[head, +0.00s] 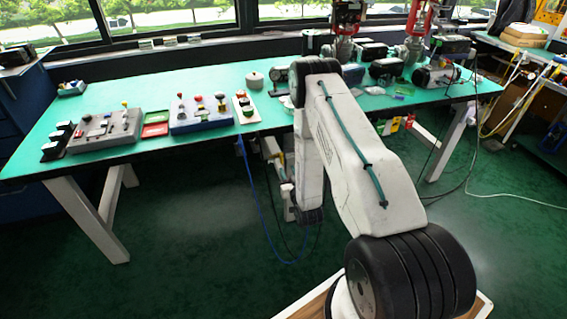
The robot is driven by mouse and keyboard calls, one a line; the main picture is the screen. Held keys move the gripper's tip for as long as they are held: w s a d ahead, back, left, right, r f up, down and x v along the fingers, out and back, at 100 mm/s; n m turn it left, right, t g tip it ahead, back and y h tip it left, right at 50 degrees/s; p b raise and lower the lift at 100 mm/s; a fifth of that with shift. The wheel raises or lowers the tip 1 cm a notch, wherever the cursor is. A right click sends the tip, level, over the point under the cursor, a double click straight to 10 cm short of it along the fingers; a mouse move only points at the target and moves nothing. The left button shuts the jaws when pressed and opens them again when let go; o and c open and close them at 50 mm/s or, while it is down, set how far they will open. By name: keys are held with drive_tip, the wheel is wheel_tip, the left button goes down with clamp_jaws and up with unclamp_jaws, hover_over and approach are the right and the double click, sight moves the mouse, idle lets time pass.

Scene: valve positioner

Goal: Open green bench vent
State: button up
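The bench (195,82) has a green top and runs across the view. I cannot pick out a green vent with certainty; the fittings are small, and my arm covers part of the bench. A small pale panel (246,107) with dark and red knobs sits near the front edge, left of my arm. A blue-grey box (187,122) with several knobs stands left of it. My arm rises from the lower right and bends down in front of the bench.
A grey control box (105,130) and red and green trays (155,124) stand on the left. Red valve assemblies (343,28) and dark devices crowd the right. A blue hose (257,205) hangs below the front edge. The green floor at lower left is clear.

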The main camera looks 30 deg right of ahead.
sight(282, 159)
drive_tip(key=x, duration=0.6)
drive_tip(key=shift+w, duration=0.1)
clamp_jaws()
